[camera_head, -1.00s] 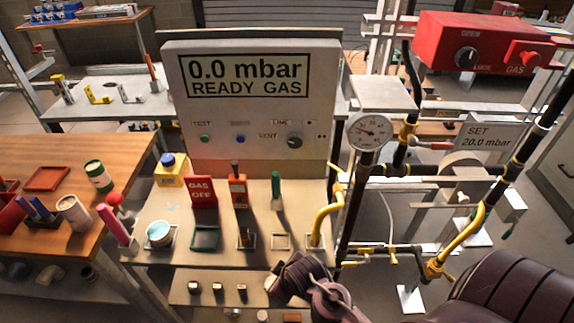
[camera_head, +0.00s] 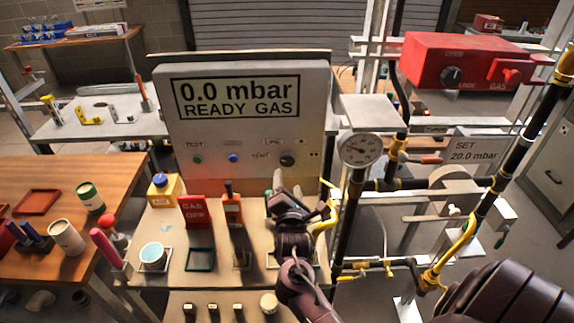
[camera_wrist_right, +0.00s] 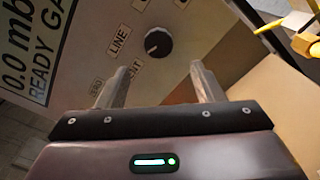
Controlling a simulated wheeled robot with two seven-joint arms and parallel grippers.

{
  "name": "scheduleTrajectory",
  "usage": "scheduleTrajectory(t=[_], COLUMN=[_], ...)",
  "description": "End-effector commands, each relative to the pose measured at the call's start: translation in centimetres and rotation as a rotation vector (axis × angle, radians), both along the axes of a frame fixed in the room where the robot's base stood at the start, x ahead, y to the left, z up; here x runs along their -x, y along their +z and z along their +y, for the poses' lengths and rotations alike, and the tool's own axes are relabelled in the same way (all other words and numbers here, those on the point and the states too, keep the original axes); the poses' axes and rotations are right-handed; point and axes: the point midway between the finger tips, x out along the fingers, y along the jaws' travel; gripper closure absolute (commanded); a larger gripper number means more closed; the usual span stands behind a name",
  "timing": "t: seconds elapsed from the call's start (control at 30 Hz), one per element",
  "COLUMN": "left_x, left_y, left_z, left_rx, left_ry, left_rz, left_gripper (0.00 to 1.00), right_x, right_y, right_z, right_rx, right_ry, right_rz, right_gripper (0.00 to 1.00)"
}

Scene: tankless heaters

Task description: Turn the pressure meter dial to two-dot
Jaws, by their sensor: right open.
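The pressure meter (camera_head: 233,110) is a grey box with a display reading "0.0 mbar READY GAS". Its black round dial (camera_head: 287,159) sits at the lower right of the front, among small labels including LINE and VENT. The dial also shows in the right wrist view (camera_wrist_right: 158,42), where the pointer's exact heading is hard to tell. My right gripper (camera_head: 286,187) is in front of the panel, just below the dial. In the right wrist view its two fingers (camera_wrist_right: 161,70) are apart and empty, with the dial beyond the gap between them. My left gripper is out of view.
A yellow pipe (camera_head: 330,205) stands right of my right gripper. A round gauge (camera_head: 360,149) on a black pipe is farther right. A red "GAS OFF" sign (camera_head: 195,211), an orange tool (camera_head: 232,208) and a yellow bottle (camera_head: 162,190) stand on the bench left of the gripper.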

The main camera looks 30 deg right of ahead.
Motion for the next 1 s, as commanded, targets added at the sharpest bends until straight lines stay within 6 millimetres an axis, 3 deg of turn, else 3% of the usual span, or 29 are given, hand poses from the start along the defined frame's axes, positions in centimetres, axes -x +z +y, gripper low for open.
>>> scheduleTrajectory(t=[0.17,0.6,0.93,1.0], left_x=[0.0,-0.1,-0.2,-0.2], left_y=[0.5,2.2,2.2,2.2], left_z=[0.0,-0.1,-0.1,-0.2], left_rx=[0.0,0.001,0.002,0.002], left_ry=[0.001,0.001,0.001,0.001], left_rz=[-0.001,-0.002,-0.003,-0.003], left_gripper=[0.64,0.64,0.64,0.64], right_x=[-1.1,-6.3,-6.6,-6.6], right_y=[0.5,0.4,0.2,0.2], right_z=[-0.9,-4.0,-4.3,-4.3], right_rx=[0.036,0.032,0.03,0.03], right_ry=[-0.011,-0.009,-0.008,-0.008], right_rz=[0.003,0.004,0.005,0.004], right_gripper=[0.39,0.39,0.39,0.46])
